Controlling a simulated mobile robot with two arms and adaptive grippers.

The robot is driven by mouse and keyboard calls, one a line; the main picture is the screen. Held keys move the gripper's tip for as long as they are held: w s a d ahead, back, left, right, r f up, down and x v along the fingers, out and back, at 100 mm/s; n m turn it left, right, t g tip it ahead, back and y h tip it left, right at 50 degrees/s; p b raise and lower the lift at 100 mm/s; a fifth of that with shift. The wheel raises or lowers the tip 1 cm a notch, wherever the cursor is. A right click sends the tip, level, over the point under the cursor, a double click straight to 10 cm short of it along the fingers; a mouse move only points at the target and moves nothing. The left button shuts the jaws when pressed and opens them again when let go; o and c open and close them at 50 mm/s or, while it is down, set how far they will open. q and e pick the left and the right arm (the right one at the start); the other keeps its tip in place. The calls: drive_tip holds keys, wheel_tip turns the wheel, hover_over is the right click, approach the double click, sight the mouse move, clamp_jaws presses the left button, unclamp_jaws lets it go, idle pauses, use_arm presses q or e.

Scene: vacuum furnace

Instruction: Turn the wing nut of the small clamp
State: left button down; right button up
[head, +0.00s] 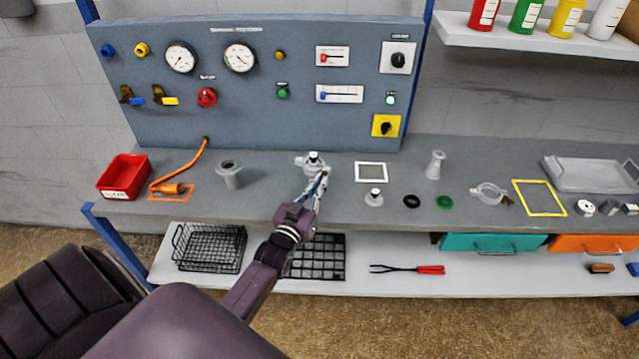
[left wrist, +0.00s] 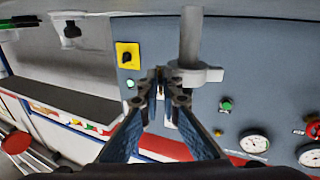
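The small clamp (head: 304,161) is a pale grey ring around an upright fitting on the bench. It also shows in the left wrist view (left wrist: 208,75), around a grey pipe. My left gripper (head: 323,175) is at the clamp's near right side. In the left wrist view its fingertips (left wrist: 161,77) are close together, right beside the clamp's end. The wing nut is hidden at or between the fingertips, and I cannot tell whether they grip it. My right gripper is not in view.
Near the gripper on the bench are a fitting (head: 373,198), a black ring (head: 411,201) and a green ring (head: 445,202). A second clamp (head: 488,193) lies farther right. A flanged pipe (head: 230,175) stands to the left. The control panel (head: 260,120) rises behind.

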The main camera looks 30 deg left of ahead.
use_arm(q)
drive_tip(key=shift+m, duration=0.4)
drive_tip(key=c, duration=2.2)
unclamp_jaws()
drive_tip(key=shift+o, duration=0.2)
drive_tip(key=s+d, duration=0.2)
drive_tip(key=s, duration=0.9)
drive_tip(key=shift+s, duration=0.4)
